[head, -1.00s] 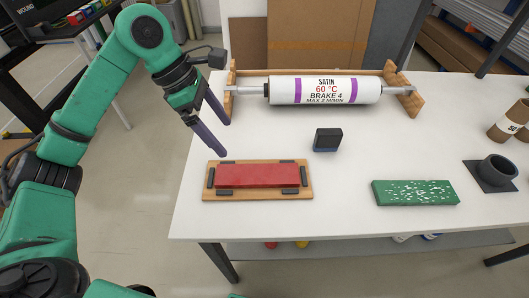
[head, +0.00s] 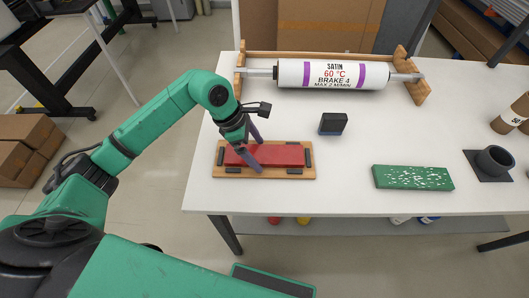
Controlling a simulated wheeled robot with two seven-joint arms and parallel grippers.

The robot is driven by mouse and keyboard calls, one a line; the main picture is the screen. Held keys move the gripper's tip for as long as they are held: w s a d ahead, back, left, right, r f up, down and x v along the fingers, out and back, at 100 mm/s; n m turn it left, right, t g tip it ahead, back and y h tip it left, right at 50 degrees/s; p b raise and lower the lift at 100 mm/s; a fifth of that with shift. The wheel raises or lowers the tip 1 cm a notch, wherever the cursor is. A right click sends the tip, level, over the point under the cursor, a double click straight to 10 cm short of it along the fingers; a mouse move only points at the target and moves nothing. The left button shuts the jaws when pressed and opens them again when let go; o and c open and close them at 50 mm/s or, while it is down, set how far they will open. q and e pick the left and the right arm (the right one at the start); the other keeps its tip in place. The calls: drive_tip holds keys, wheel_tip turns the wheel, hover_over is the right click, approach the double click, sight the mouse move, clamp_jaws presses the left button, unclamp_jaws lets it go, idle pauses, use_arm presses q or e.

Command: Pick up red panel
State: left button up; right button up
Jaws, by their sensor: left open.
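The red panel (head: 280,155) lies flat on a wooden board (head: 307,173) with dark stops around it, at the left front of the white table. My left gripper (head: 257,156) is open, with its two purple fingers pointing down over the left part of the panel. One fingertip shows near the panel's front edge and the other toward its back edge. Whether they touch the panel I cannot tell. My right gripper does not show.
A white roll (head: 332,75) on a wooden stand is at the back. A dark block (head: 333,123) stands behind the panel. A green speckled panel (head: 412,178) and a black round holder (head: 494,161) are to the right. The table between them is clear.

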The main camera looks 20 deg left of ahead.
use_arm(q)
drive_tip(key=c, duration=1.4)
